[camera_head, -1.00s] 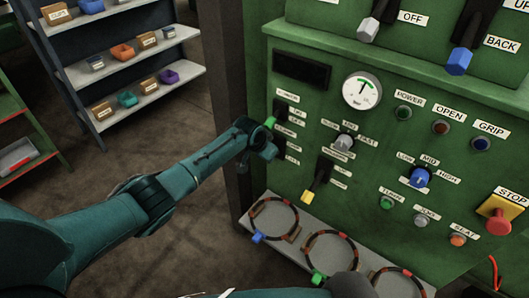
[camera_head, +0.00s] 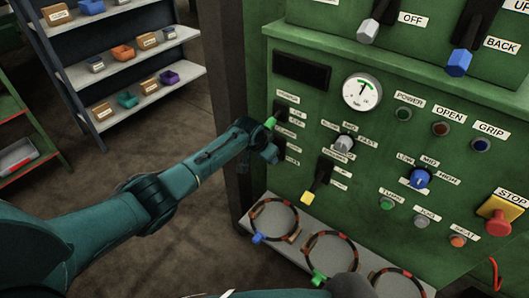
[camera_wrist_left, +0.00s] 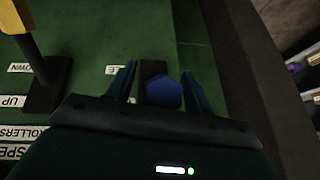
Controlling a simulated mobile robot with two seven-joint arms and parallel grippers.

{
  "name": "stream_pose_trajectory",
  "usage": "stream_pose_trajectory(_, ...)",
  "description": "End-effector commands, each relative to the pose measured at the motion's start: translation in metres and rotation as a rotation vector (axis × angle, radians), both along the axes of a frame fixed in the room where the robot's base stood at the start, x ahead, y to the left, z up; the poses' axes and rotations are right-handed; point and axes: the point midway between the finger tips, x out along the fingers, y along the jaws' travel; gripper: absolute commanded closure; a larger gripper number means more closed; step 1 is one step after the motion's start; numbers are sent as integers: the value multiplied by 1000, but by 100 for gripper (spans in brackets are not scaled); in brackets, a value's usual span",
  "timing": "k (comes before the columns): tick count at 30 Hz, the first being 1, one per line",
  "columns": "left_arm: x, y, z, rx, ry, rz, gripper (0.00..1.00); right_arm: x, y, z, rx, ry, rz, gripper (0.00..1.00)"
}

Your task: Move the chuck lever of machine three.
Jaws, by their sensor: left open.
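My left gripper (camera_head: 268,150) is at the left edge of the green machine panel. In the left wrist view its two fingers (camera_wrist_left: 160,78) are open, one on each side of a lever with a blue hexagonal knob (camera_wrist_left: 164,92). I cannot tell whether they touch it. My gripper hides this lever in the head view. A green-tipped lever (camera_head: 271,122) shows just above my gripper. A yellow-tipped lever (camera_head: 307,197) is below right of it and also shows in the left wrist view (camera_wrist_left: 22,28). No readable label names the chuck lever.
The panel (camera_head: 310,120) holds a gauge (camera_head: 362,92), knobs and buttons, including a red stop button (camera_head: 498,222). Large grey (camera_head: 368,29) and blue (camera_head: 459,61) lever knobs are above. A ledge (camera_head: 294,240) with several rings juts out below. Shelves (camera_head: 150,92) stand at left.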

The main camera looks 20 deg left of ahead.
Motion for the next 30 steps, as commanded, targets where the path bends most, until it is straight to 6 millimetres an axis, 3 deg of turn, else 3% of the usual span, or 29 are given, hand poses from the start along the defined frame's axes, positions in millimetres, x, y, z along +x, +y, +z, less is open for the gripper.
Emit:
stream_pose_trajectory(7, -8, 2, 16, 0, -1, 0, 48, 0, -1, 7, -1, 3, -2, 100)
stream_pose_trajectory(22, -50, 8, 90, 0, -2, -1, 48, -2, -10, 6, -17, 33, -27, 100)
stream_pose_trajectory(30, -63, 10, 112, 0, 0, 0, 48, -1, -10, 6, -15, 34, -29, 100)
